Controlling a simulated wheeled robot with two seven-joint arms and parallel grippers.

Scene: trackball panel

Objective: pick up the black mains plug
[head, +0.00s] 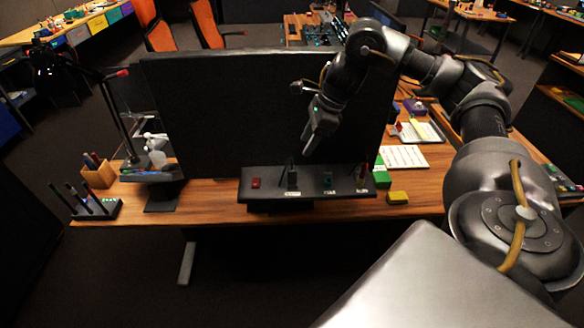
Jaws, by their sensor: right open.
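My right gripper (312,143) hangs in front of the large black monitor-like panel, fingers pointing down, above the small black control panel (262,174) on the desk. It is open, with nothing visible between its fingers. I cannot make out the black mains plug for certain; the dark upright part is too small and dim to identify. My left gripper is not in view.
A pen stand (95,209), a wooden pen box (98,175) and a lamp stand at left. The black screen (225,110) rises behind the control panel.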

